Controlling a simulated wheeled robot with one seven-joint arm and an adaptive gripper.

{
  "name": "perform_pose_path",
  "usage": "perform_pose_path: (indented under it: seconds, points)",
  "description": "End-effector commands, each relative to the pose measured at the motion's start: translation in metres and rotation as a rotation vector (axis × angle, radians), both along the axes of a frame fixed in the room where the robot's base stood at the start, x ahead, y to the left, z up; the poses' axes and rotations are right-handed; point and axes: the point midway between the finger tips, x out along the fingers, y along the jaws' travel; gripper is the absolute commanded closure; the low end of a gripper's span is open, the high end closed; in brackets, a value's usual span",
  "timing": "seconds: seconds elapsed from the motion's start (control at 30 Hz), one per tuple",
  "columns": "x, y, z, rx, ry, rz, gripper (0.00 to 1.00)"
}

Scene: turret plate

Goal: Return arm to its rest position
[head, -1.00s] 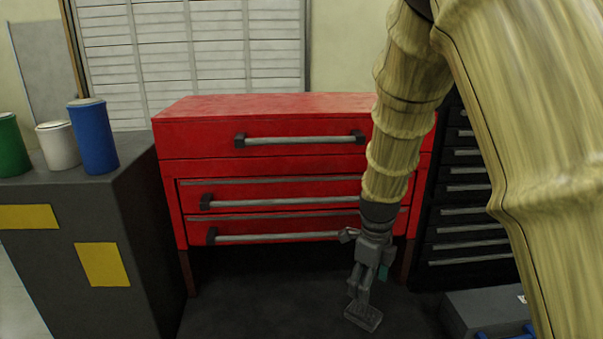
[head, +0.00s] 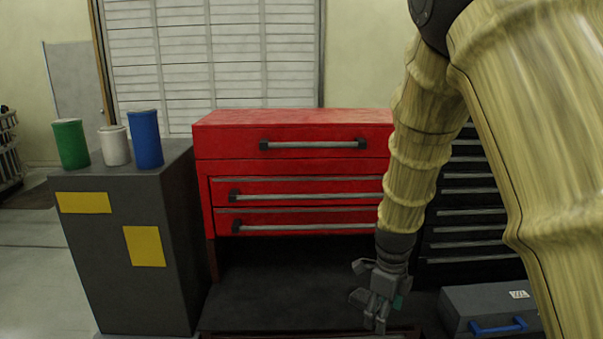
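My gripper (head: 378,308) hangs at the end of my arm in the head view, pointing down in front of the red tool chest (head: 290,146). It is dark grey and small in the picture. I see nothing held in it, but I cannot make out how far apart its fingers are. My arm, in a tan ribbed cover, comes in from the upper right and hides the right part of the chest. The chest's visible drawers look closed.
A grey cabinet (head: 120,290) at the left carries a green can (head: 71,144), a white can (head: 115,147) and a blue can (head: 146,139). A black drawer cabinet (head: 468,215) stands behind my arm. A grey case (head: 485,300) with a blue handle lies at the lower right.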

Motion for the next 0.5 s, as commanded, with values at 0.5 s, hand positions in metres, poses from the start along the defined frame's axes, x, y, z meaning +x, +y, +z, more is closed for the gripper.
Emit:
perform_pose_path:
  seconds: [0.5]
  points:
    - [-0.047,-0.02,-0.119,-0.035,0.029,0.423,0.26]
